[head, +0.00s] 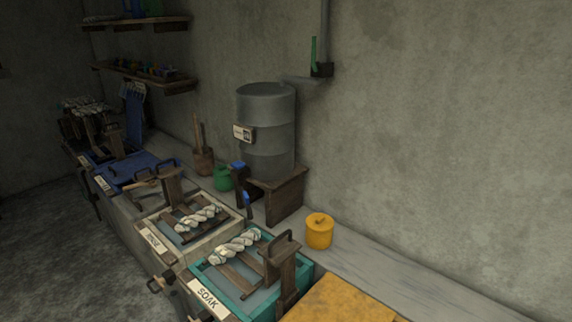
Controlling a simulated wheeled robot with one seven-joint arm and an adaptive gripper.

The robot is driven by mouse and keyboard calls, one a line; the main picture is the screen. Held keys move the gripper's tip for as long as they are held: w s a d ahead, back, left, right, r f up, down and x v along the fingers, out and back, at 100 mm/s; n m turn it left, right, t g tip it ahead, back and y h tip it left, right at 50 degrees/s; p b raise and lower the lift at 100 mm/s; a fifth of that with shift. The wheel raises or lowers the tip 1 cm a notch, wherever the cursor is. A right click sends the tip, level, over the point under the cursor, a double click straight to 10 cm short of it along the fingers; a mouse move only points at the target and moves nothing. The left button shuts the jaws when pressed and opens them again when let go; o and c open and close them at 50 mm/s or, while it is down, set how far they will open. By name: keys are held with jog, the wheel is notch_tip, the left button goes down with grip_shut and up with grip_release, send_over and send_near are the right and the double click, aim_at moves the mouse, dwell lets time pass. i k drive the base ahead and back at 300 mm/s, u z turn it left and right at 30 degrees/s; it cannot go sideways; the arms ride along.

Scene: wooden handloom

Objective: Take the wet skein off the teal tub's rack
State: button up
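The teal tub (233,311) stands at the bottom centre of the head view, with a "SOAK" label on its front. Its rack of dark wooden slats (226,278) lies across the top. A pale twisted skein (235,246) lies across the slats near the far left end of the tub. An upright wooden post with a dark handle (281,272) stands at the rack's right side. Bluish liquid shows between the slats. My gripper is not in view, and nothing is seen touching the skein.
A whitish tub (158,243) with another twisted skein (198,219) adjoins the teal tub. Behind stand a grey barrel (266,133) on a wooden stand (285,198) and an orange lidded pot (319,232). A yellow surface (340,301) lies right of the tub.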

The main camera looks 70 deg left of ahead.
aim_at(219, 256)
jog(key=u, duration=1.05)
jog(key=k, duration=0.45)
jog(key=u, duration=2)
jog(key=k, duration=0.65)
jog(key=u, duration=1.15)
jog(key=i, duration=1.3)
jog(key=z, duration=0.9)
jog(key=i, duration=0.55)
jog(key=z, duration=0.65)
